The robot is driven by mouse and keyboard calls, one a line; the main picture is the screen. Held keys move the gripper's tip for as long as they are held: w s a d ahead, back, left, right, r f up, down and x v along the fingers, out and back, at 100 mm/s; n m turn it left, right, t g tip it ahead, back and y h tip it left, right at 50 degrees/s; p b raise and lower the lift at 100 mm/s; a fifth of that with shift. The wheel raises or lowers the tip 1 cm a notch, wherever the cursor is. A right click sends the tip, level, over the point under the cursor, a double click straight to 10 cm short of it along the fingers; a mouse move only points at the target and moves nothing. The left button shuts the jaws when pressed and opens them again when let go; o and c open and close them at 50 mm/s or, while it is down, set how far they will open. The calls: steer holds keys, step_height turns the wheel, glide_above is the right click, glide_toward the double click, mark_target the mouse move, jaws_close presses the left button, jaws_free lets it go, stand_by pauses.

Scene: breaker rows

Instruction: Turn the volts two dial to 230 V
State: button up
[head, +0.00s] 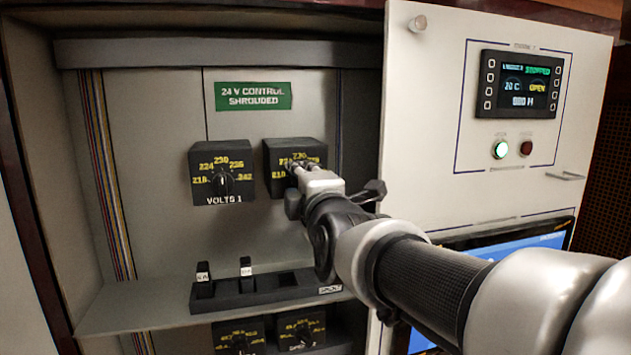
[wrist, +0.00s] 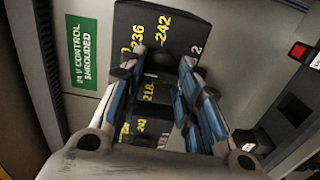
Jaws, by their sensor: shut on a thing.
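The volts two dial (head: 270,160) is a dark box with yellow numbers, right of the volts one dial (head: 221,175). In the head view my gripper (head: 297,168) covers its knob and much of its face. A 230 mark shows at its top. In the wrist view the dial box (wrist: 178,22) fills the top, with 236 and 242 readable and a white 2 at its edge. My gripper (wrist: 168,66) has its fingers either side of the knob area and is shut on the knob.
A green sign (head: 253,96) is above the dials. Below, a shelf (head: 140,305) carries a black strip with breaker levers (head: 246,267). More dials (head: 238,338) sit under the shelf. A white panel (head: 420,120) with a display (head: 516,83) stands to the right, close to my arm.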

stand_by(0.4)
steer(key=o, duration=1)
steer(key=shift+o, duration=0.2)
steer(key=v, duration=1.2)
